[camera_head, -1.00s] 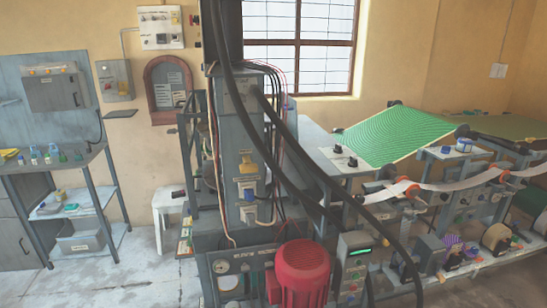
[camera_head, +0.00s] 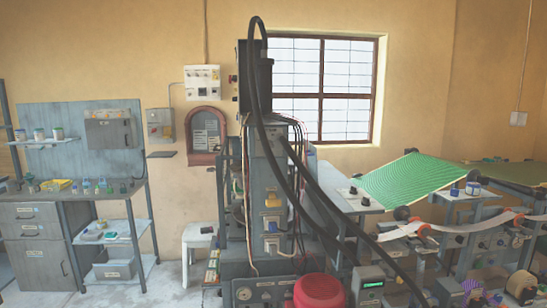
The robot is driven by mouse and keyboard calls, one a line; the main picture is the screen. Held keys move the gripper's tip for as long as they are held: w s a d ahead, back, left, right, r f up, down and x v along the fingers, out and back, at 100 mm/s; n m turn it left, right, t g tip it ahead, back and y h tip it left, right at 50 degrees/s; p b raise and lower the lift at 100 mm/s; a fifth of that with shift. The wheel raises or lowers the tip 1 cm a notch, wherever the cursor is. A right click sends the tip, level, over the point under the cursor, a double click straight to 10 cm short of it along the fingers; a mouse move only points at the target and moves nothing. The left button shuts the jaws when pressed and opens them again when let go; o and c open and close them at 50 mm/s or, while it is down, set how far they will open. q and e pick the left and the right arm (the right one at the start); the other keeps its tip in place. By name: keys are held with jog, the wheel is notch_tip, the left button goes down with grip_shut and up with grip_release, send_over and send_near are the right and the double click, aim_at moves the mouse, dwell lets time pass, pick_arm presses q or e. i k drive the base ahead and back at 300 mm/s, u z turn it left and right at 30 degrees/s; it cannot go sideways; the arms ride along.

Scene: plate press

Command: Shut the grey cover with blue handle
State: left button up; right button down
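I cannot make out a grey cover with a blue handle for certain. The tall grey press column (camera_head: 268,185) stands in the middle, with a yellow part and a small blue-and-white part (camera_head: 272,245) on its front. Black hoses (camera_head: 262,110) arch over it and hide some of its right side. A grey box (camera_head: 109,133) hangs on the blue-grey panel at the left and looks closed; no blue handle shows on it. Neither of my grippers is in view.
A red motor (camera_head: 318,291) sits low in front of the column. A workbench with drawers (camera_head: 35,240) and a shelf stand at the left, with a white stool (camera_head: 197,245) beside the press. A green sheet (camera_head: 412,181) and rollers fill the right. Some floor shows between shelf and stool.

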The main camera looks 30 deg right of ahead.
aim_at(312, 162)
jog(key=u, duration=0.7)
jog(key=i, duration=1.65)
jog(key=z, duration=0.45)
jog(key=i, duration=1.05)
jog(key=z, duration=1.05)
